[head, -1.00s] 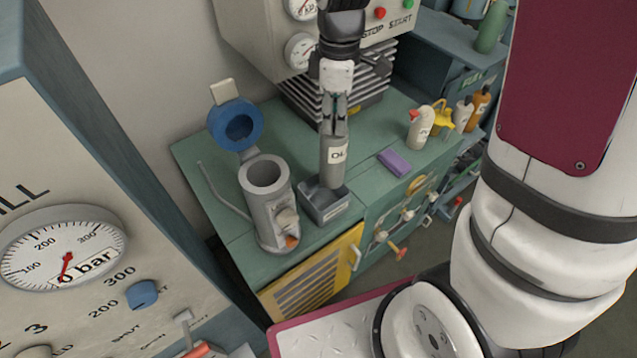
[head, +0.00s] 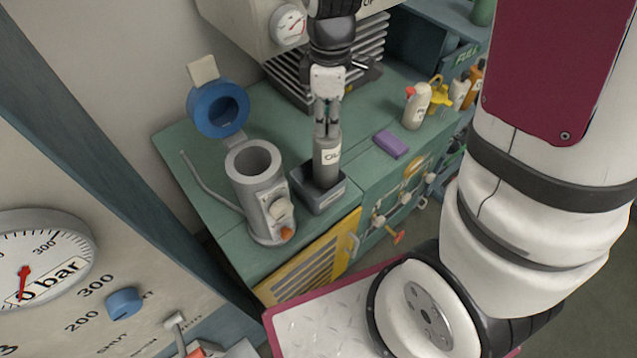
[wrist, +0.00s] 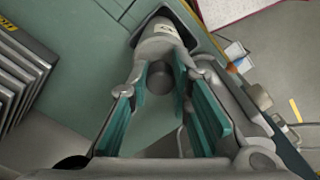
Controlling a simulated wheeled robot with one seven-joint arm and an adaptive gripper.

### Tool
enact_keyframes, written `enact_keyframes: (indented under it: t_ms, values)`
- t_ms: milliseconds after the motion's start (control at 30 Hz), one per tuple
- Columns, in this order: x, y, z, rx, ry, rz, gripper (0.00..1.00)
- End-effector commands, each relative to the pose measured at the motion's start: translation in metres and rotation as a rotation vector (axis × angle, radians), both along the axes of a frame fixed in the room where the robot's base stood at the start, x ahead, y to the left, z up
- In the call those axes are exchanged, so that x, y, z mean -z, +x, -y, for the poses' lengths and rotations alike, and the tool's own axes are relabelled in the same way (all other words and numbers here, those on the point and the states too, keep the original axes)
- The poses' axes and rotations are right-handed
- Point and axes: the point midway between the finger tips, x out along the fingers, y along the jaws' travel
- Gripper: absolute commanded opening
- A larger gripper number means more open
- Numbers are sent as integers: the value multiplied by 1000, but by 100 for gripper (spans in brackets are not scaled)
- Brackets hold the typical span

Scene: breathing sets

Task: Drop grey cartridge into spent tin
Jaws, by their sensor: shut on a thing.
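The grey cartridge (head: 326,165) has a white label and hangs upright below my gripper (head: 326,130), which is shut on its top end. The cartridge's lower end is inside the opening of the dark grey spent tin (head: 322,200), hidden behind the tin's front wall. I cannot tell whether it touches the tin's floor. In the wrist view the cartridge (wrist: 160,45) sits between the teal finger pads, and the tin's dark rim (wrist: 182,14) shows around its far end.
A grey cylindrical housing (head: 258,195) with an open bore and a swung-back blue cap (head: 218,108) stands just left of the tin. A purple block (head: 390,144) and several bottles (head: 416,106) are to the right on the green bench (head: 180,150). A finned machine stands behind.

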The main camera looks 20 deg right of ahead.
Motion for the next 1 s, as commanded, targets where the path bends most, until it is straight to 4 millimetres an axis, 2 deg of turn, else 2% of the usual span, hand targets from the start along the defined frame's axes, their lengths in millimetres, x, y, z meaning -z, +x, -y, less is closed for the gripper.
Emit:
enact_keyframes:
  t_ms: [33,100,133,433,533,667,1000]
  values:
    - [0,0,0,0,0,1,23]
    - [0,0,0,0,0,1,39]
    - [0,0,0,0,0,1,42]
    - [-1,0,0,0,0,0,42]
    - [-6,1,0,0,1,3,42]
    - [-25,1,0,0,0,6,42]
    - [-92,1,0,0,0,5,42]
